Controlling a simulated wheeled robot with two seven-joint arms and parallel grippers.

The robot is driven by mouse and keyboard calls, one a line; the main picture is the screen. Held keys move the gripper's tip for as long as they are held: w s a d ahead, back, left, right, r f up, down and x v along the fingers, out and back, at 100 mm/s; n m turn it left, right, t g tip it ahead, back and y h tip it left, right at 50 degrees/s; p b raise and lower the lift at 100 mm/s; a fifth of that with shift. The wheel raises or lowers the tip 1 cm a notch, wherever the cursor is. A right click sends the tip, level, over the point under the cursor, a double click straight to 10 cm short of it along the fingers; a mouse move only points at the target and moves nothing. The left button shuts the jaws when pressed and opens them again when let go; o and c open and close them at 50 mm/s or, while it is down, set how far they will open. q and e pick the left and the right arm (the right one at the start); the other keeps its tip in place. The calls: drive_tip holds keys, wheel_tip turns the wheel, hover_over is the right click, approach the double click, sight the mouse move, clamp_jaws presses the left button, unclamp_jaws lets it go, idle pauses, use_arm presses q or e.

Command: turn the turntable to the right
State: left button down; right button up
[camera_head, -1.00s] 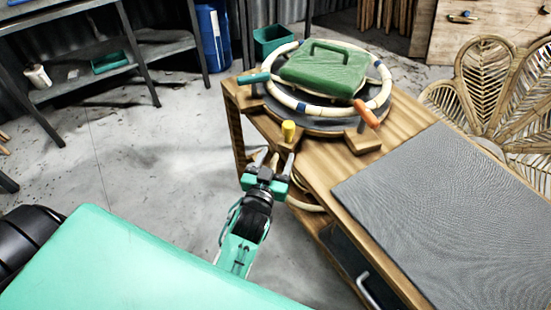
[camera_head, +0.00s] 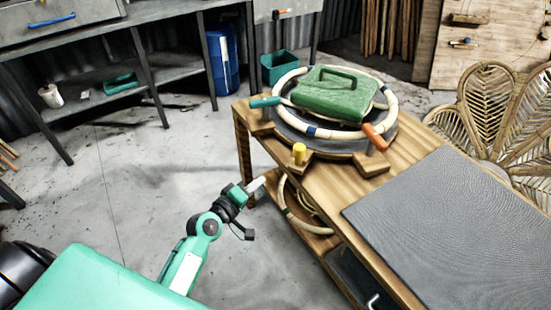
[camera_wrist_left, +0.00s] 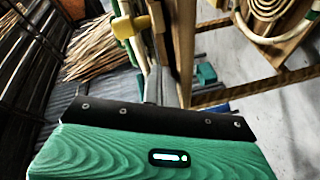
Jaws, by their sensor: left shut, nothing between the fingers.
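The turntable is a dark round disc (camera_head: 291,131) on a wooden base, on top of the wooden bench. A pale rattan ring with blue bands (camera_head: 283,90) lies on it around a green block with a handle (camera_head: 333,95). A teal grip (camera_head: 265,102) sticks out at its left and an orange grip (camera_head: 376,137) at its front right. A yellow peg (camera_head: 299,153) stands on the base's front arm. My left gripper (camera_head: 260,184) is shut and empty, below and left of the peg, beside the bench's edge. The wrist view shows its fingers (camera_wrist_left: 155,85) only partly.
A grey mat (camera_head: 450,225) covers the bench's right part. Rattan coils (camera_head: 300,205) lie on the shelf below. A woven chair (camera_head: 500,110) stands behind at right. Grey shelving (camera_head: 150,75) stands at the back left. The floor at left is clear.

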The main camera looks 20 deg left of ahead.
use_arm(q)
drive_tip(key=shift+a+r+n+h, duration=1.4)
drive_tip(key=shift+a+r+n, duration=0.2)
drive_tip(key=shift+a, duration=0.1)
drive_tip(key=s+d+p+x, duration=0.1)
drive_tip(key=d+p+x, duration=0.1)
drive_tip(key=x, duration=0.9)
drive_tip(key=shift+w+d+t+p, duration=0.3)
drive_tip(key=shift+d+p, duration=0.1)
drive_tip(key=shift+p, duration=0.4)
use_arm(e)
drive_tip(key=s+d+f, duration=0.1)
drive_tip(key=s+f, duration=0.3)
drive_tip(key=s, duration=0.3)
drive_tip(key=shift+s+d+f, duration=0.25)
drive_tip(key=shift+s+d, duration=0.05)
use_arm(q)
drive_tip(key=shift+d, duration=0.1)
use_arm(e)
drive_tip(key=shift+d, duration=0.1)
